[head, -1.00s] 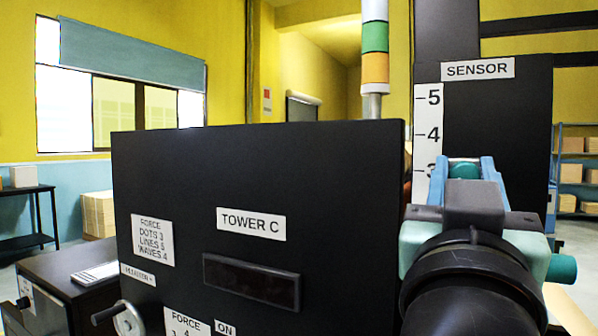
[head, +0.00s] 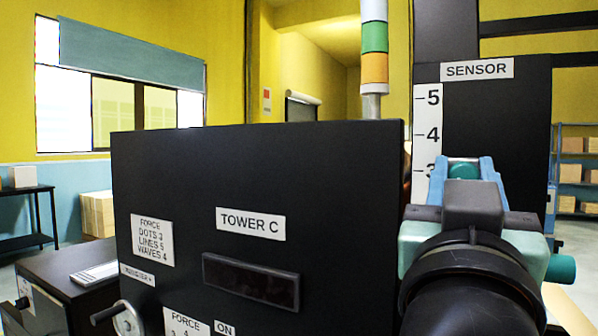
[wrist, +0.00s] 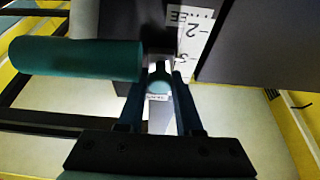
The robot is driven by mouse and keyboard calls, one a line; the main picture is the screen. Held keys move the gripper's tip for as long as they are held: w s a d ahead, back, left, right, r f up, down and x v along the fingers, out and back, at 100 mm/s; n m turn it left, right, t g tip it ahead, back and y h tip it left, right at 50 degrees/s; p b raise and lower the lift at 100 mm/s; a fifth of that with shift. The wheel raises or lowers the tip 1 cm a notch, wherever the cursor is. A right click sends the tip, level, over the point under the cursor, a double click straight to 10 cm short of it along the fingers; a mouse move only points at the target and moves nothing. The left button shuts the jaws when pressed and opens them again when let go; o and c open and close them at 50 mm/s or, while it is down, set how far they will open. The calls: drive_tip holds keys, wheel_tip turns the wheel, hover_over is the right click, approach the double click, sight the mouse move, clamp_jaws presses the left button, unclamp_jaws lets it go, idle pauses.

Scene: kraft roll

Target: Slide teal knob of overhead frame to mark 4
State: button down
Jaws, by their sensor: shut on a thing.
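The teal knob (head: 463,171) of the overhead frame is level with about mark 3 on the white number strip (head: 428,135). The strip shows 5, 4 and 3 in the head view, with mark 4 above the knob. My gripper (head: 464,165), with blue fingers, is shut on the knob, one finger on each side. In the wrist view the knob (wrist: 160,82) shows between the fingertips, beside the strip (wrist: 196,42) with marks 2 and 3. My gripper's body hides the part below the knob in the head view.
The black panel (head: 250,170) labelled TOWER C stands close on the left. A dark SENSOR panel (head: 510,120) is behind the strip. A teal cylinder (wrist: 75,60) lies beside my gripper, low on its right in the head view. A signal light (head: 375,45) rises behind the tower panel.

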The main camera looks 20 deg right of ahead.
wheel_tip(320, 180, up, 4)
drive_tip(key=p, duration=0.3)
drive_tip(key=shift+r, duration=0.1)
drive_tip(key=c, duration=0.6)
unclamp_jaws()
drive_tip(key=shift+w+d+f, duration=0.1)
drive_tip(key=shift+f, duration=0.1)
